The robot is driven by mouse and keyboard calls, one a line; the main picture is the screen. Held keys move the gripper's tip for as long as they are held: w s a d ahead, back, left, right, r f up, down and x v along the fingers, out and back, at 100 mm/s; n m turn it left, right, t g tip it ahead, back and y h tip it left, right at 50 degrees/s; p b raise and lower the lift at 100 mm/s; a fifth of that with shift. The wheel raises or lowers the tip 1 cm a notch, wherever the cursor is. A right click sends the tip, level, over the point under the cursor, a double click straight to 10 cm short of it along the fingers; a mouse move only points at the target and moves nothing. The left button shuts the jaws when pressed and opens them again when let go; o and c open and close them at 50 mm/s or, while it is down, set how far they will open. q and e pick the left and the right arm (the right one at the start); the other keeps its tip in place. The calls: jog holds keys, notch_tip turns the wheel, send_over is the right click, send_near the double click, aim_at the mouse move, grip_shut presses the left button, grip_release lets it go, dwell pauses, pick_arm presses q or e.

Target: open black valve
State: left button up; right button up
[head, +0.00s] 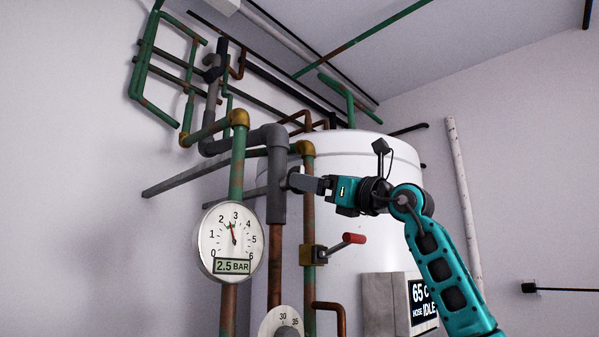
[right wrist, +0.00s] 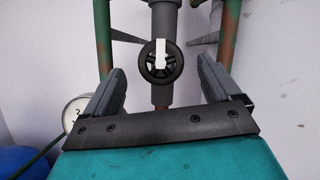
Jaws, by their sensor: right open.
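The black valve (right wrist: 160,63) is a small round spoked wheel with a white bar across its upper middle. It sits on the front of a grey vertical pipe in the right wrist view. My right gripper (head: 300,183) is open, with its fingers pointing at this grey pipe (head: 277,190). In the right wrist view the wheel appears centred between the two fingers, with a clear gap on each side. In the head view the wheel is mostly hidden by the gripper. My left gripper is not in view.
A pressure gauge (head: 231,240) reading 2.5 BAR is left of the grey pipe. A red-handled lever valve (head: 345,240) and a green-brown pipe (head: 308,215) are to its right. A white tank (head: 365,155) stands behind. A display panel (head: 422,300) is low right.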

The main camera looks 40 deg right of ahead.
aim_at(300, 194)
jog(key=p+x, duration=0.1)
jog(key=x, duration=0.4)
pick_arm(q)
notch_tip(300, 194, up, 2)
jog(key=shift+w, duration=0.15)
pick_arm(e)
jog(key=c, duration=1)
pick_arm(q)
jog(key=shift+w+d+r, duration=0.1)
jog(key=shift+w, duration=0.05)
pick_arm(e)
jog(key=shift+o, duration=0.2)
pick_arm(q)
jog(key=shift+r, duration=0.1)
